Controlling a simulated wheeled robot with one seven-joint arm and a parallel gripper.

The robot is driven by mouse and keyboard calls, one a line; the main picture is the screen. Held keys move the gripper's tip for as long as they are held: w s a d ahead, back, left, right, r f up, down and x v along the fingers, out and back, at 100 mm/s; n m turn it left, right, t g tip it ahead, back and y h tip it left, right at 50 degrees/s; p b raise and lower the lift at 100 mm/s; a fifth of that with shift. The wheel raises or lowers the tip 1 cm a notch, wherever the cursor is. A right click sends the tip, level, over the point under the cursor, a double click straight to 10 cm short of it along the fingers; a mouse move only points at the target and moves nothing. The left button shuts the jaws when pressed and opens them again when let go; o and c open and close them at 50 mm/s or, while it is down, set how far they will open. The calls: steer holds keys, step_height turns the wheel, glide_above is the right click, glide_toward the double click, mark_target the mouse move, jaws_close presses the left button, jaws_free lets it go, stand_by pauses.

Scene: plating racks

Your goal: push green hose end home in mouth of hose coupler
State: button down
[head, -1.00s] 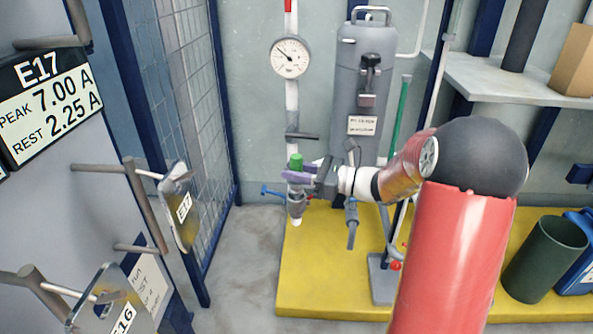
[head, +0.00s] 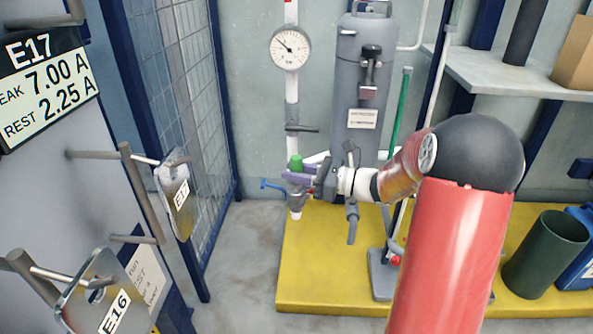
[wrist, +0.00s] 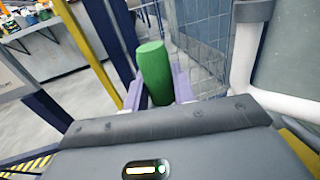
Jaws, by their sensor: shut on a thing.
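The green hose end (head: 296,163) stands upright between the purple fingers of my gripper (head: 297,176) in the head view. My gripper is shut on it. The hose coupler (head: 296,199) is the grey fitting with a blue handle directly below the fingers, at the foot of the white pipe. The fingers hide its mouth and the hose's lower end, so I cannot tell how deep the hose sits.
A pressure gauge (head: 290,48) is on the pipe above, with a grey lever (head: 300,128) below it. A grey tank (head: 361,85) stands behind my wrist. A mesh panel (head: 185,80) is left, and a yellow platform (head: 320,270) lies below.

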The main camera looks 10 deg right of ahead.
steer(key=shift+f+b, duration=0.55)
steer(key=shift+f, duration=0.55)
steer(key=c, duration=1.1)
jaws_free()
steer(key=p+v, duration=0.1)
steer(key=v, duration=0.6)
steer(key=shift+s+d, duration=0.2)
steer(key=shift+d, duration=0.15)
